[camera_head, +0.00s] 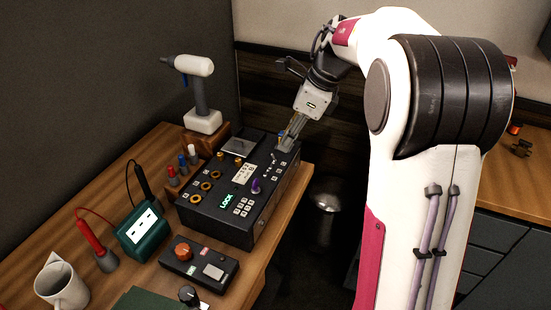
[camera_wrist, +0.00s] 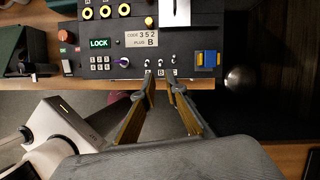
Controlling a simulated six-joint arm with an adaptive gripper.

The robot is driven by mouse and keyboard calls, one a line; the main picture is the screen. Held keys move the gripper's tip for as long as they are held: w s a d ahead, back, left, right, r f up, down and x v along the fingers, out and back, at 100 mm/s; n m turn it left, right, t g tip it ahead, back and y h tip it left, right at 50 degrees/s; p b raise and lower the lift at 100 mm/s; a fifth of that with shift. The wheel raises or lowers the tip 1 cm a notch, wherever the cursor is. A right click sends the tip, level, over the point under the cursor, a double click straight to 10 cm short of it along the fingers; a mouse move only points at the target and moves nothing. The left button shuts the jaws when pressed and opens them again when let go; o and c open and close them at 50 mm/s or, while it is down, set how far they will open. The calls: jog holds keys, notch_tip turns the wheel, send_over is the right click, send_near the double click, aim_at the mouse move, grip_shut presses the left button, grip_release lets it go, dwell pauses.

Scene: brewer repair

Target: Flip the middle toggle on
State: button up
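The black brewer panel (camera_head: 228,215) stands on the wooden bench and also shows in the wrist view (camera_wrist: 110,45). Three small metal toggles sit in a row near its edge. The middle toggle (camera_wrist: 160,62) is between the left toggle (camera_wrist: 148,63) and the right toggle (camera_wrist: 173,58). Whether each is on or off is too small to tell. My gripper (camera_wrist: 160,80) is open, its fingers apart on either side of the middle toggle's line, and nothing shows between them. In the head view my gripper (camera_head: 283,148) is at the toggle end of the panel; contact cannot be told.
A purple knob (camera_wrist: 124,62), a keypad (camera_wrist: 101,61) and a lit green LOCK display (camera_wrist: 99,44) lie left of the toggles. A blue-and-yellow part (camera_wrist: 206,58) is to their right. A control box (camera_head: 200,266) and teal meter (camera_head: 141,230) stand nearby on the bench.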

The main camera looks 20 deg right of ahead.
aim_at(275, 170)
jog(key=shift+x, duration=3.9)
grip_shut()
